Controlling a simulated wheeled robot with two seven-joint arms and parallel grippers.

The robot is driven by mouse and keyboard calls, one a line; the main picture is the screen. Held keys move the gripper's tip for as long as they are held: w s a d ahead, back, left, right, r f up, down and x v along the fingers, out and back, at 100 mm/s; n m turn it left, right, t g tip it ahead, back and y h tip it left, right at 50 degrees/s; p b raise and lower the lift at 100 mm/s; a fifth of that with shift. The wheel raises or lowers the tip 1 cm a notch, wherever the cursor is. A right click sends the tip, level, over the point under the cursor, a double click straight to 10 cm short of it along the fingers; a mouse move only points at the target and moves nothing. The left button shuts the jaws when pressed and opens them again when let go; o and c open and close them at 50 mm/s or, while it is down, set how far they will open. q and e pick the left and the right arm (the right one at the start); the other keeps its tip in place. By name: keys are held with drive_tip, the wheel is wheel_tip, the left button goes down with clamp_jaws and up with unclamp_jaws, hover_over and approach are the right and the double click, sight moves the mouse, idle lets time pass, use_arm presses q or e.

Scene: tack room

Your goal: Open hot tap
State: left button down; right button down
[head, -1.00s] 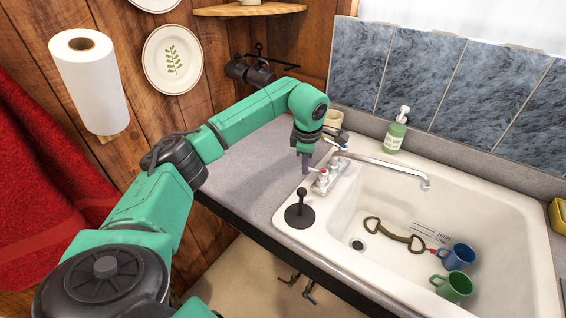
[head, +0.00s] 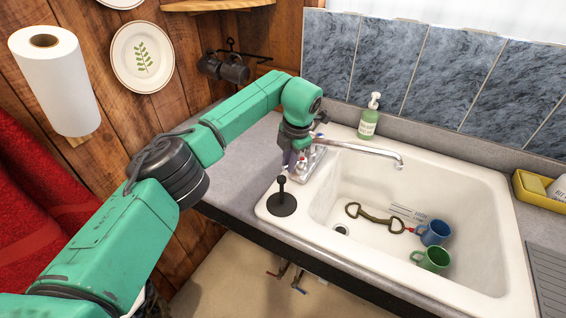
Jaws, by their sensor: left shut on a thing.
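The chrome faucet (head: 365,149) stands at the left rim of the white sink (head: 470,180), its spout reaching right over the basin. My left gripper (head: 289,163) points down at the tap handles beside the faucet base (head: 312,160). It is shut on a tap handle, which it mostly covers. I cannot tell from the picture whether that handle is the hot one, or how far it is turned. No water shows from the spout. My right gripper is not in view.
A black stopper (head: 282,203) stands on the sink's left corner. A soap bottle (head: 369,117) is behind the faucet. A blue mug (head: 434,233), a green mug (head: 431,259) and a metal bit (head: 375,217) lie in the basin. A yellow sponge holder (head: 535,190) is at right.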

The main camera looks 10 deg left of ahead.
use_arm(q)
drive_tip(key=shift+d+r+n, duration=0.1)
drive_tip(key=shift+d+n, duration=0.05)
drive_tip(key=shift+n, duration=0.15)
drive_tip(key=c, duration=0.9)
unclamp_jaws()
drive_tip(key=shift+o, duration=0.2)
wheel_tip(320, 180, up, 14)
drive_tip(key=s+d+b, duration=0.2)
drive_tip(key=shift+w+d, duration=0.1)
